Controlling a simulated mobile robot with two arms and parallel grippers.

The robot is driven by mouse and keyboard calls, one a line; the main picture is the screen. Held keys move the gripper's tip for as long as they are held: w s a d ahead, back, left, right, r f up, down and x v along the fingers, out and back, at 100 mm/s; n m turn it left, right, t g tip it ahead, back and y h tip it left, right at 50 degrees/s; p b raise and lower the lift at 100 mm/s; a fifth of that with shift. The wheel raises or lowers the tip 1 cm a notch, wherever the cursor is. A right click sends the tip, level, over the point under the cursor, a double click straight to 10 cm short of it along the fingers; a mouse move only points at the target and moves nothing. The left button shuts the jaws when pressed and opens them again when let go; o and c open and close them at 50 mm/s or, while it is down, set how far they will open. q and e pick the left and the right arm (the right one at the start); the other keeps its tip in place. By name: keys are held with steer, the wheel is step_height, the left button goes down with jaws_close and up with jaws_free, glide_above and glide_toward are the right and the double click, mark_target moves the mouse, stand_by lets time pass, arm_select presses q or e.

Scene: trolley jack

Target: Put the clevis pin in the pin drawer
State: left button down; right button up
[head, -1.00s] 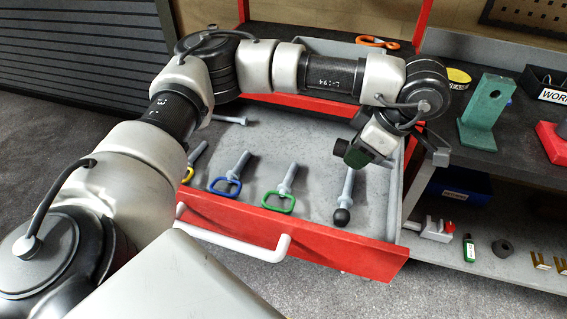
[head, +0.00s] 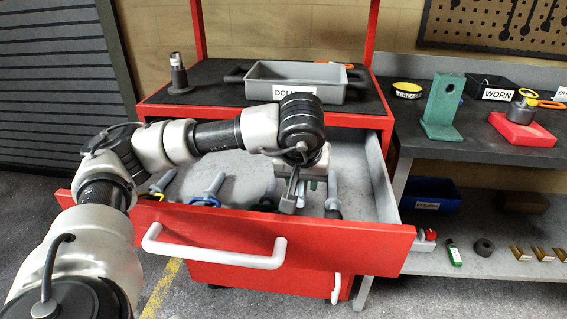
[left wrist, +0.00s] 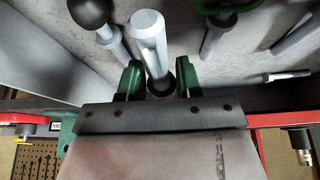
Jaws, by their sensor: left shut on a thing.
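The pin drawer (head: 250,236) is the open red drawer with a grey inside and a white handle. My left gripper (head: 312,184) is down in its right part, partly hidden by my own wrist. In the left wrist view its green fingers (left wrist: 158,72) are shut on a plain grey pin, which I take for the clevis pin (left wrist: 152,40). That pin slants between the fingers, with a dark band at its lower end. I cannot tell whether it touches the drawer floor. My right gripper is not in view.
A black-knobbed pin (head: 333,205) lies just right of my gripper. A blue-ringed pin (head: 205,201) and a yellow-ringed one (head: 155,193) lie to the left. A grey tray (head: 262,92) stands on the trolley top. The bench at right holds a green block (head: 441,105).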

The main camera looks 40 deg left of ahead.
arm_select(q)
steer(key=w+a, duration=0.2)
steer(key=w, duration=0.2)
steer(key=w+a, duration=0.3)
steer(key=w, duration=0.2)
steer(key=w+a, duration=0.2)
steer(key=w, duration=0.2)
steer(key=shift+w+a, duration=0.3)
steer(key=shift+w, duration=0.1)
steer(key=shift+f, duration=1.7)
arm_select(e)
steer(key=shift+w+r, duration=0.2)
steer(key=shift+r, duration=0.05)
arm_select(q)
steer(key=shift+f, duration=0.1)
steer(key=shift+f, duration=0.55)
steer(key=c, duration=0.8)
jaws_free()
steer(key=shift+o, duration=0.2)
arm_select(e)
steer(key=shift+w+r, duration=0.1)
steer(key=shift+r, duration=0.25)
